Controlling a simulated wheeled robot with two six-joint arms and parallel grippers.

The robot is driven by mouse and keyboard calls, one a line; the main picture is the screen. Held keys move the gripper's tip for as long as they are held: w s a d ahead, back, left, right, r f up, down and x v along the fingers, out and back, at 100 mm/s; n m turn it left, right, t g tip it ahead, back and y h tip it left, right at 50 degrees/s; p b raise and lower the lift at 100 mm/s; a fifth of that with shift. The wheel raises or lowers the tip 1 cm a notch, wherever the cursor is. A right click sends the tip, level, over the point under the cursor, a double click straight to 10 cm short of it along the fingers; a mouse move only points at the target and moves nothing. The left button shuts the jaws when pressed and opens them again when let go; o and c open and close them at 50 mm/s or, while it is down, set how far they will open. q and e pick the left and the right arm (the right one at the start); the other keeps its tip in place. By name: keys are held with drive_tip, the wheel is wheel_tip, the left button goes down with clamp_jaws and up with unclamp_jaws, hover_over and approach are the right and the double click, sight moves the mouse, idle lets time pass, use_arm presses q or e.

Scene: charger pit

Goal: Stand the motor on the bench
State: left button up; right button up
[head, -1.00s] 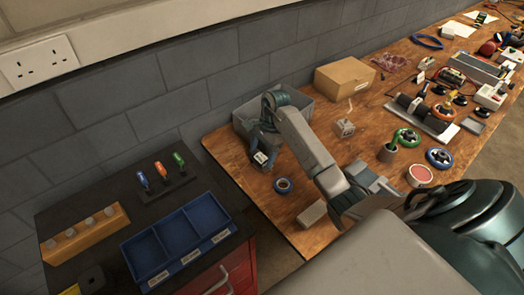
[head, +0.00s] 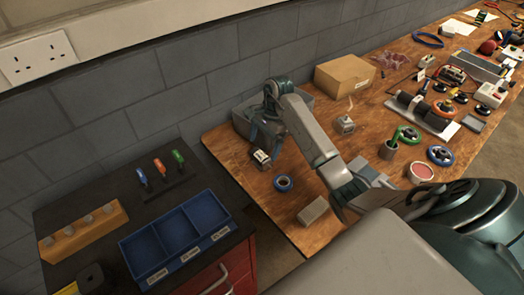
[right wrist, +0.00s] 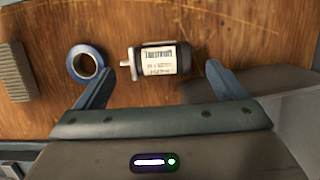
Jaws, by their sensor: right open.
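The motor (right wrist: 160,62) lies on its side on the wooden bench (head: 308,234). It has a dark body, a white printed label, and a pale end with a shaft pointing left in the right wrist view. In the head view the motor (head: 261,156) shows just below the fingers. My right gripper (right wrist: 160,78) is open, with one finger toward each end of the motor. The head view shows my right gripper (head: 265,142) in front of the grey bin, partly covering the motor. My left gripper is not in view.
A blue tape roll (right wrist: 85,63) and a grey-brown block (right wrist: 14,72) lie near the motor. A grey bin (head: 303,103) stands behind the gripper, with a cardboard box (head: 344,74) beside it. The bench's right half is crowded; a dark cabinet with a blue tray (head: 127,243) stands left.

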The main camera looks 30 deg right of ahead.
drive_tip(key=v, duration=0.2)
drive_tip(key=shift+w+d+r, duration=0.1)
drive_tip(key=shift+r, duration=0.2)
drive_tip(key=p+v, duration=0.6)
drive_tip(key=shift+r, duration=0.15)
